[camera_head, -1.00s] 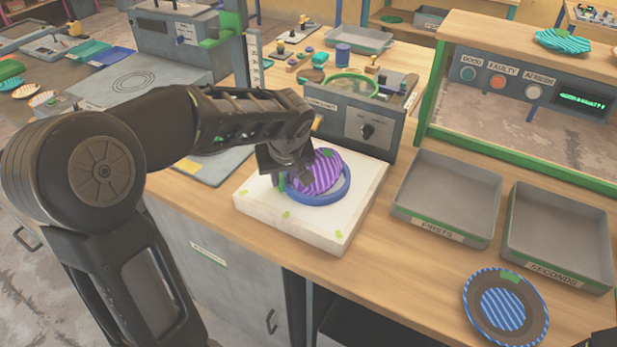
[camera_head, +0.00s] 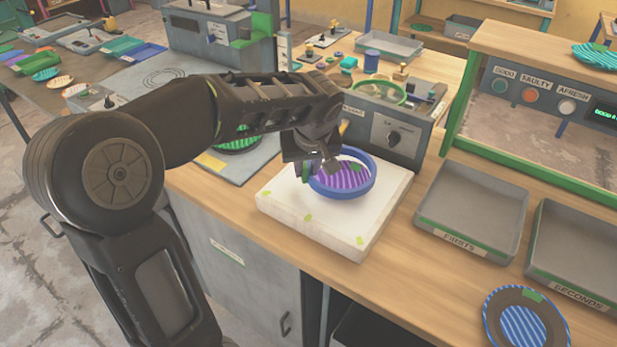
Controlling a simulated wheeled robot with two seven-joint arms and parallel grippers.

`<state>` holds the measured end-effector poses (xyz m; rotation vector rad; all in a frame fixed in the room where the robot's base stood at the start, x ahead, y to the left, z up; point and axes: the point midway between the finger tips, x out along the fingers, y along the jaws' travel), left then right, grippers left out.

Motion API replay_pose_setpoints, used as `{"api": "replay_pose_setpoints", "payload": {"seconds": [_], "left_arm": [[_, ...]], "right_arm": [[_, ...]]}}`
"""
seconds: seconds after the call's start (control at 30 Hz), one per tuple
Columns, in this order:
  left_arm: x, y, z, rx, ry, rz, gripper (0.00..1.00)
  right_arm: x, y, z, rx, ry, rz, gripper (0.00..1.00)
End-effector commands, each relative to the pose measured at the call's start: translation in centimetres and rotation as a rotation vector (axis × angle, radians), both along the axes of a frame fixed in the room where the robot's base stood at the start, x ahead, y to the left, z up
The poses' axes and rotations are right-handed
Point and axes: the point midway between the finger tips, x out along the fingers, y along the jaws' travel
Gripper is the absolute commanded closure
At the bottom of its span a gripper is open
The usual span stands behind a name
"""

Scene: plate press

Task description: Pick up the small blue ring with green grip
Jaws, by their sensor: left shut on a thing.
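The small blue ring (camera_head: 372,184) is in the head view, over the white block (camera_head: 330,225). My left gripper (camera_head: 318,168) is shut on the ring's left side, where a bit of its green grip (camera_head: 304,173) shows. The gripper hides the rest of that side. A purple striped plate (camera_head: 345,176) shows through the ring, and the ring's band covers the plate's edge. The ring appears raised above the block, but the gap is hard to judge. My right gripper is not in view.
A grey machine with a dial (camera_head: 393,138) stands close behind the block, with a green ring (camera_head: 380,86) on it. Two grey trays, FIRSTS (camera_head: 462,240) and SECONDS (camera_head: 575,290), are at right. A blue striped plate (camera_head: 522,330) lies in front.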

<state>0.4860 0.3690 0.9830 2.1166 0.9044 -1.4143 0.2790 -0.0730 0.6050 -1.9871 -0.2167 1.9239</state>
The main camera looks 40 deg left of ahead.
Motion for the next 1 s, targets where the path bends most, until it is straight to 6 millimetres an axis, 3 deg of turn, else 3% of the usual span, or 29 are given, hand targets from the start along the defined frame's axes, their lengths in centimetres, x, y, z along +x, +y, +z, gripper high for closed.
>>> {"api": "replay_pose_setpoints", "payload": {"seconds": [0.2, 0.33, 1.0], "left_arm": [[0.0, 0.0, 4.3, -0.001, -0.004, 0.000, 1.00], [0.1, 0.0, 5.9, 0.000, -0.003, -0.001, 1.00], [0.0, 0.0, 6.3, 0.000, 0.000, -0.001, 1.00]], "right_arm": [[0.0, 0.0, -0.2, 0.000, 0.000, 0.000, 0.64], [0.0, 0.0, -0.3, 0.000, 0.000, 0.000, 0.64], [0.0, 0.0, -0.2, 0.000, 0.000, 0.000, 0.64]]}}
